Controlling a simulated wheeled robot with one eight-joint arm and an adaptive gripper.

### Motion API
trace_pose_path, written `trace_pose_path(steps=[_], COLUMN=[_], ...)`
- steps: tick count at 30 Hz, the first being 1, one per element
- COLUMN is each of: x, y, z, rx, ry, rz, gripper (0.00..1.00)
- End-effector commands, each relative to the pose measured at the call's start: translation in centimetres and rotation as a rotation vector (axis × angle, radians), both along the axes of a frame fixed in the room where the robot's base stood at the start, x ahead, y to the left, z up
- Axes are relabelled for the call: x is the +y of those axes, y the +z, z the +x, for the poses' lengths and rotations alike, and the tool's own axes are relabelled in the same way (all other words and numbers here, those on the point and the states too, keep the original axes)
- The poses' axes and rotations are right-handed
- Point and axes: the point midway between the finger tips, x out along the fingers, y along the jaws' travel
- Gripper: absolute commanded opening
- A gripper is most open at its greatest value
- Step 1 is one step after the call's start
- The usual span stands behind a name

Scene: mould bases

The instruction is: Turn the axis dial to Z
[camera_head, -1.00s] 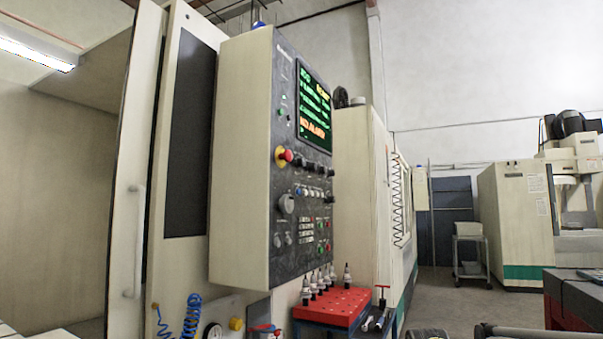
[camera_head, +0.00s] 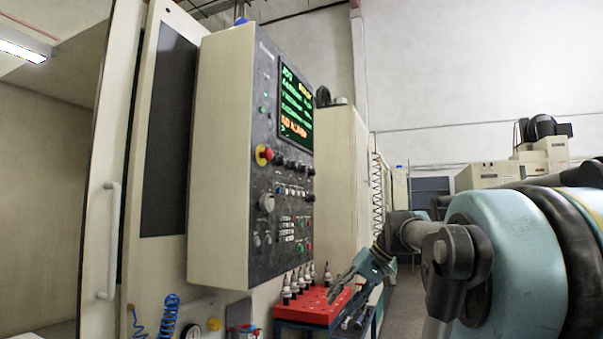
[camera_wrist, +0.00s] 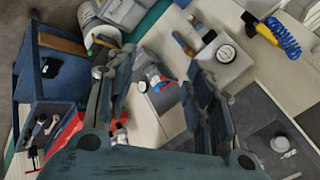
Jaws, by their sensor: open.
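The control panel (camera_head: 275,180) faces right in the head view. It carries a row of dark knobs (camera_head: 293,166), a large grey round handwheel (camera_head: 266,203) and two small grey dials (camera_head: 262,239) at its lower left. The markings are too small to read, so I cannot tell which is the axis dial or its setting. My gripper (camera_head: 341,287) is open and empty, low to the right of the panel and apart from it. In the wrist view its two fingers (camera_wrist: 160,85) are spread. A dark panel surface with a round knob (camera_wrist: 281,145) shows at lower right there.
A red tool rack (camera_head: 315,307) with several tool holders stands below the panel, close to my gripper in the picture. A blue coiled hose (camera_head: 168,315) and a gauge (camera_head: 191,331) are at lower left. A machine door with a handle (camera_head: 108,240) is left.

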Motion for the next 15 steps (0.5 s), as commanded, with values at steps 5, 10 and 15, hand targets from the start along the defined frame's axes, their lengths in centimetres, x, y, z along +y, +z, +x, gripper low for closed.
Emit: trace_pose_path(steps=[5,10,15], x=[1.2,1.0,-0.7], y=[11.8,23.0,32.8], z=[6.4,12.1,16.7], rx=[-0.104,-0.241,-0.39], ry=[0.046,0.082,0.101], rz=[0.222,0.425,0.596], gripper=[0.48,0.48,0.48])
